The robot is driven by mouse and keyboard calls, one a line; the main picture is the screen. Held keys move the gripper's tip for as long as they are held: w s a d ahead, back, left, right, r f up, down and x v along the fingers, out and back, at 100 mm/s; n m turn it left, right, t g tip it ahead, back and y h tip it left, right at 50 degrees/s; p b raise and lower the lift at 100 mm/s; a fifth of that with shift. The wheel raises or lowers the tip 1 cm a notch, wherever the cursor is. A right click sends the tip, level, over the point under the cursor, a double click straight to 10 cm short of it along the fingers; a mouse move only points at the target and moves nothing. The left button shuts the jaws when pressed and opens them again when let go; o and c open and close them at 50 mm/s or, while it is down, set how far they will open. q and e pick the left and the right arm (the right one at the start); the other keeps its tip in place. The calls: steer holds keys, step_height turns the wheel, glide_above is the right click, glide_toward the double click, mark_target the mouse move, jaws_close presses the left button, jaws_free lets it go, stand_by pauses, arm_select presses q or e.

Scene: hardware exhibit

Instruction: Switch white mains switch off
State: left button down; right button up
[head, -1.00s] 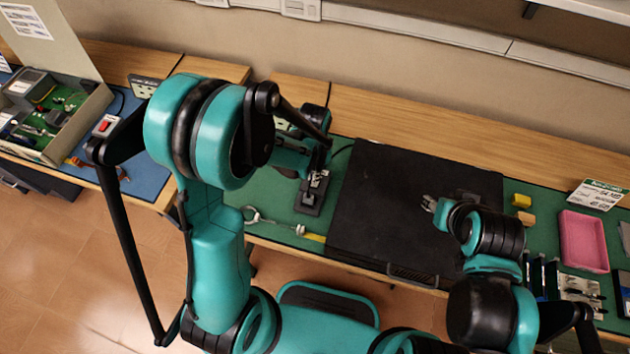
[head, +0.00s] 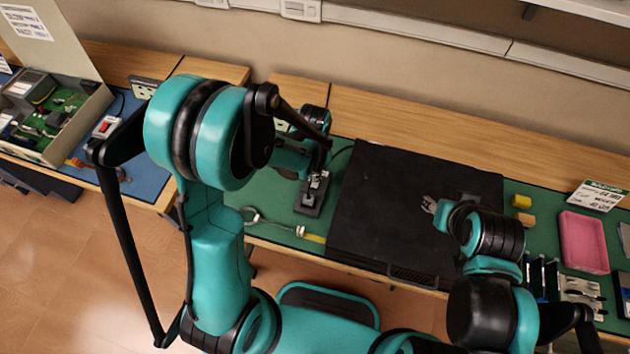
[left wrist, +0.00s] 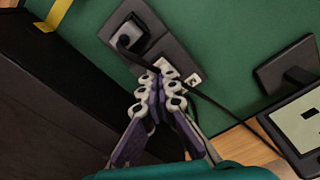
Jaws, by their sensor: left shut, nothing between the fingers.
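A dark power strip (left wrist: 174,50) lies on the green mat, with a black plug and cable (left wrist: 130,36) in its far end. It also shows in the head view (head: 309,203). A white switch (left wrist: 168,69) sits on the strip in the left wrist view, partly covered by my fingertips. A second white piece with a dark middle (left wrist: 194,80) is just to its right. My left gripper (left wrist: 162,82) is shut and empty, its tips at the strip's white parts; I cannot tell whether they touch. My right gripper (head: 430,205) hovers over the black case, its finger opening unclear.
A large black case (head: 400,235) lies right of the strip. A pink tray (head: 583,241) and small yellow blocks (head: 521,202) are farther right. A dark device with a screen (left wrist: 300,122) stands near the strip. An open box of electronics (head: 55,125) is at the far left.

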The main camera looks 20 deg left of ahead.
arm_select(q)
steer(key=shift+f+b, duration=1)
steer(key=shift+f, duration=0.1)
stand_by(0.5)
steer(key=shift+r, duration=0.15)
steer(key=shift+r+p, duration=2.55)
steer(key=shift+r, duration=0.9)
